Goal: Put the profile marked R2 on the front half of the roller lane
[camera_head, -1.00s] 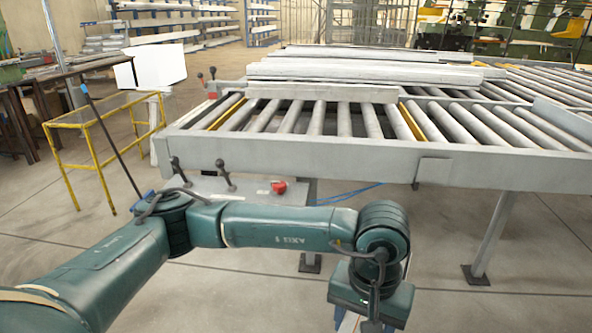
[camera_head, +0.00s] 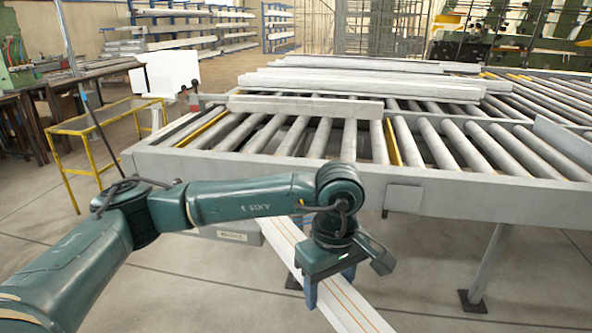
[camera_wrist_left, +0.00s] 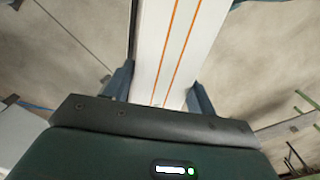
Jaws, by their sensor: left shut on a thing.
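My left gripper (camera_head: 330,283) is shut on a white profile (camera_head: 354,308) with two thin orange lines. It holds the profile in front of and below the roller lane (camera_head: 290,172). The profile slants from behind my wrist down to the right and leaves the bottom of the head view. In the left wrist view, the profile (camera_wrist_left: 180,45) lies between the fingers (camera_wrist_left: 159,92). I see no R2 mark on it. The rollers at the near side of the lane are bare. My right gripper is not in view.
Several grey profiles (camera_head: 360,86) lie across the back of the lane, with a shorter piece (camera_head: 305,105) nearest. A raised front rail edges the lane. A yellow frame stand (camera_head: 75,150) stands at the left. A small upright plate (camera_head: 565,142) sits on the right.

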